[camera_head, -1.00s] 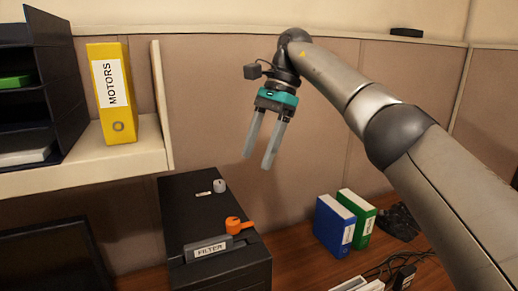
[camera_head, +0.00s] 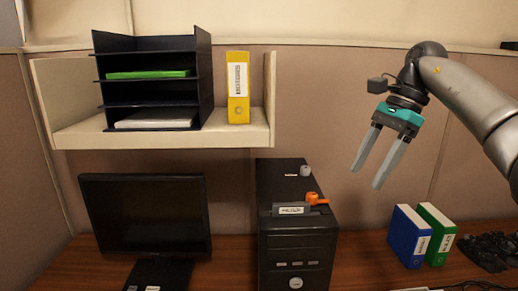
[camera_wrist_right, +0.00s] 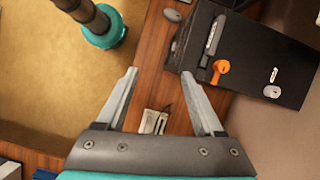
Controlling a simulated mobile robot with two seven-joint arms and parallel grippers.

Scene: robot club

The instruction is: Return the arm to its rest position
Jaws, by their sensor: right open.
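My right gripper (camera_head: 377,158) is open and empty in the head view, at the right, fingers pointing down and left. It hangs in the air in front of the partition, above the blue binder (camera_head: 409,236) and green binder (camera_head: 437,233), touching nothing. In the right wrist view its two fingers (camera_wrist_right: 162,100) are spread apart with the desk behind them. The right arm (camera_head: 478,97) comes in from the right edge. My left gripper is not in the head view; a dark arm part with a teal band shows at the top left of the wrist view.
A black computer tower (camera_head: 297,247) stands on the desk, with an orange item (camera_head: 315,199) and a grey knob (camera_head: 305,171) on top. A monitor (camera_head: 145,215) stands left of it. A shelf (camera_head: 160,136) above holds a dark tray rack (camera_head: 155,84) and a yellow binder (camera_head: 238,87).

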